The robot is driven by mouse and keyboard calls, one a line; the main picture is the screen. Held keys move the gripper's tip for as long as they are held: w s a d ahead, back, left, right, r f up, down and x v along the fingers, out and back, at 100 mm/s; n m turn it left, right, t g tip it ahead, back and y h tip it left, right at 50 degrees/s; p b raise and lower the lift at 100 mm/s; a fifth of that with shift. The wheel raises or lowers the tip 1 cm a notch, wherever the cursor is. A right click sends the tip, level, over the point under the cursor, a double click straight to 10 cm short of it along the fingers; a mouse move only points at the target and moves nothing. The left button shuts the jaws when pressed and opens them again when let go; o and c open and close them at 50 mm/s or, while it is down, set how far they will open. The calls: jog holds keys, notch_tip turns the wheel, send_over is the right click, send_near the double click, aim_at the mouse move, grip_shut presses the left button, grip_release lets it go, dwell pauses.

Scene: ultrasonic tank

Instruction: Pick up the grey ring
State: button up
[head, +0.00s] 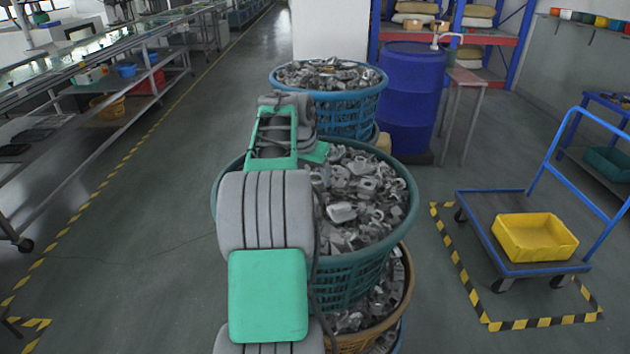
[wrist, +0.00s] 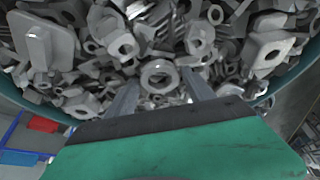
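In the wrist view a grey ring (wrist: 147,75) with a round hole lies on top of the heap of grey metal parts. My gripper (wrist: 159,79) is open above the heap, with one finger on each side of the ring in the picture. I cannot tell whether the fingers touch it. The heap fills a teal basket (head: 345,285), whose rim also shows in the wrist view (wrist: 38,101). In the head view my arm hides the gripper's fingertips, the ring and the left part of the heap.
The teal basket stands on a brown basket (head: 407,290) of similar parts. A blue basket (head: 350,117) of parts and a blue drum (head: 412,95) stand behind. At right is a blue trolley (head: 478,210) with a yellow bin (head: 535,237). The aisle floor at left is clear.

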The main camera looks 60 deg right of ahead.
jog(key=c, duration=1)
jog(key=shift+c, duration=0.2)
